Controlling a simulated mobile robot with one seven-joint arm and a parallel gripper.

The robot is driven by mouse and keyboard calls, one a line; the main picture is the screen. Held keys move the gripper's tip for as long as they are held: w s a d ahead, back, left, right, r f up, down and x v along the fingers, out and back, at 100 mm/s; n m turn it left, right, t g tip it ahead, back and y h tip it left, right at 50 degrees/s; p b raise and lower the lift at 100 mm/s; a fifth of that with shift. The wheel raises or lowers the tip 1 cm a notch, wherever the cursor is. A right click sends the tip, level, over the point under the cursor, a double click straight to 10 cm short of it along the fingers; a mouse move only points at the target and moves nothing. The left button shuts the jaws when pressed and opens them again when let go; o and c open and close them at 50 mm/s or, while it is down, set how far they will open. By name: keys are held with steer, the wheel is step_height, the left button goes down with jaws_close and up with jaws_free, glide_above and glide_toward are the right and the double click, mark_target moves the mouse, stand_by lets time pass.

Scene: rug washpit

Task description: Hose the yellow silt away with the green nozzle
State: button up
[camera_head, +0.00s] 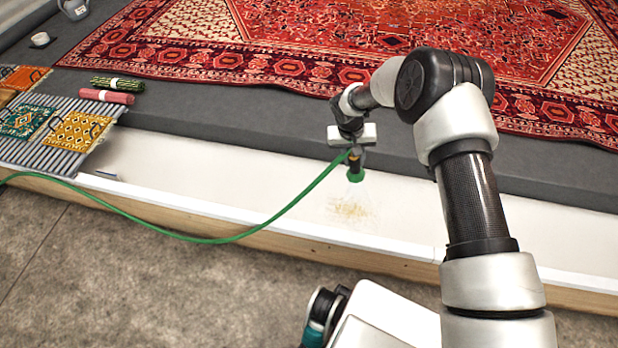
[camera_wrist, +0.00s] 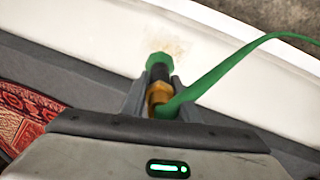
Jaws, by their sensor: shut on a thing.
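My gripper (camera_head: 354,154) is shut on the green nozzle (camera_head: 355,175) and holds it above the white trough, its green head pointing down. The nozzle also shows between the fingers in the wrist view (camera_wrist: 159,66), with a brass part and a black part behind its green head. A faint spray seems to show under the head. The yellow silt (camera_head: 348,210) is a thin speckled patch on the white trough floor, just below the nozzle. It is a faint patch in the wrist view (camera_wrist: 168,46), partly hidden by the nozzle head.
A green hose (camera_head: 225,238) runs from the nozzle over the trough's wooden front edge to the left. A red patterned rug (camera_head: 300,50) lies on the grey ledge behind. Small mats (camera_head: 58,130) and two rolled textiles (camera_head: 108,96) lie at left. The trough's right part is clear.

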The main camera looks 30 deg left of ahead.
steer(key=s+a+f+n+b, duration=0.1)
steer(key=s+a+f+b, duration=0.2)
steer(key=a, duration=0.4)
steer(key=s+a+f+n+b, duration=0.1)
steer(key=a+f+b, duration=0.1)
steer(key=a+f, duration=0.4)
steer(key=shift+s+b+x, duration=0.45)
steer(key=shift+b+x, duration=0.55)
steer(key=shift+x, duration=1.25)
steer(key=w+d+r+p, duration=0.1)
steer(key=w+d+r, duration=0.1)
steer(key=d, duration=1)
steer(key=w+d+r+p, duration=0.2)
steer(key=w+d, duration=0.3)
steer(key=d, duration=0.7)
steer(key=shift+w+t, duration=0.2)
steer(key=shift+t, duration=0.2)
stand_by(1.6)
